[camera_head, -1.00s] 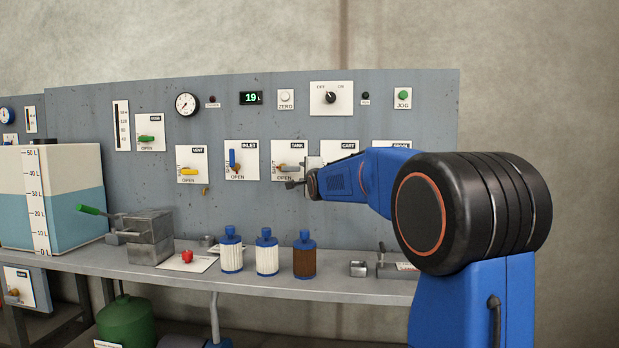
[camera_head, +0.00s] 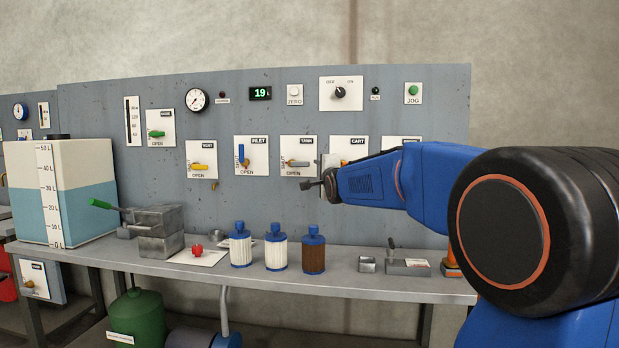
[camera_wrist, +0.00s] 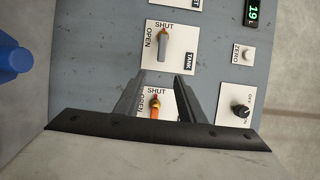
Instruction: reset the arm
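My gripper (camera_head: 326,186) is held out in front of the grey wall panel, near the TANK and CART plates. In the wrist view my gripper (camera_wrist: 160,82) has its two dark fingers apart, with nothing held between them. The grey TANK lever (camera_head: 298,163) lies horizontal in the head view. In the wrist view the TANK lever (camera_wrist: 162,48) lies beyond the fingertips, in line with the SHUT mark. An orange lever (camera_wrist: 155,106) shows between the fingers, apparently behind them on another plate. My arm hides part of the CART plate (camera_head: 352,143) and the plate to its right.
Below the panel, the bench (camera_head: 345,283) carries a brown filter (camera_head: 313,255), two white filters, a metal block with a green-handled lever (camera_head: 101,204) and small metal parts. A liquid tank (camera_head: 75,160) stands at left. The air left of my gripper is clear.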

